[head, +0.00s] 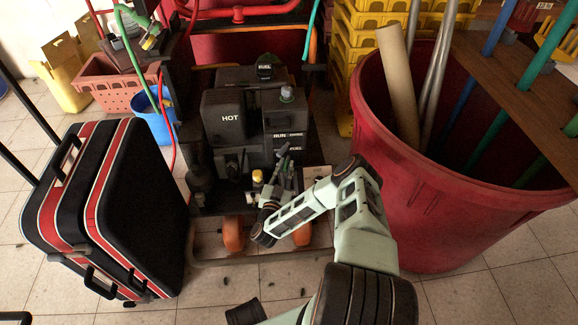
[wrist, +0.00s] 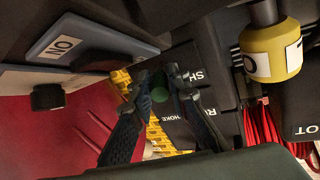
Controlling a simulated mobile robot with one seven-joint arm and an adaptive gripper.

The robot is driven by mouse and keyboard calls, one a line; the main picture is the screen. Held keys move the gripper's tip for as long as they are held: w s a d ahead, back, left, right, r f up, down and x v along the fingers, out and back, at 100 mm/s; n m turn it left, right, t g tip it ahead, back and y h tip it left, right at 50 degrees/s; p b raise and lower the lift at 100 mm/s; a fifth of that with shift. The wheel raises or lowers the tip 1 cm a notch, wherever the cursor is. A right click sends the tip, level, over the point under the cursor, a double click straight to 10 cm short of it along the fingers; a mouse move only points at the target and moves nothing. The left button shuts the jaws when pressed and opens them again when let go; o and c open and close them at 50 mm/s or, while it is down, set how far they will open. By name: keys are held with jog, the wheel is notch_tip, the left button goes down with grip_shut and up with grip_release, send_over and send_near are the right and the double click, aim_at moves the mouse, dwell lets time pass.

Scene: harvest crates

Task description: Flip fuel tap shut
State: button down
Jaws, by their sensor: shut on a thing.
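The black engine unit (head: 250,120) stands on a cart, with HOT, RUN and FUEL labels on its front. My gripper (head: 281,160) reaches up to the lower front of it, below the FUEL label. In the wrist view my two dark fingers (wrist: 167,78) close on a small dark part, which I take for the fuel tap lever. The fingertips hide most of it, and its exact angle cannot be told. Just right of the fingertips is a label starting with SH (wrist: 196,75). A CHOKE label (wrist: 182,120) shows below, between the fingers.
A yellow cap (wrist: 270,50) sits right of my gripper, and a grey panel with an upside-down ON label (wrist: 65,47) is at the left. A black suitcase (head: 125,215) stands left of the cart. A large red bin (head: 440,215) stands right, close to my arm.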

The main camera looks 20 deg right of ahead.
jog(key=shift+w+a+m+g+h, duration=0.25)
jog(key=shift+a+m+g+h, duration=0.05)
jog(key=shift+m+g+h, duration=0.55)
jog(key=shift+w+a+m+g+h, duration=0.25)
jog(key=shift+m+g+h, duration=0.5)
jog(key=shift+h, duration=0.1)
jog(key=shift+w+g, duration=0.1)
jog(key=shift+g, duration=0.2)
jog(key=c, duration=1.8)
grip_release()
jog(key=shift+c, duration=0.2)
jog(key=shift+d, duration=0.1)
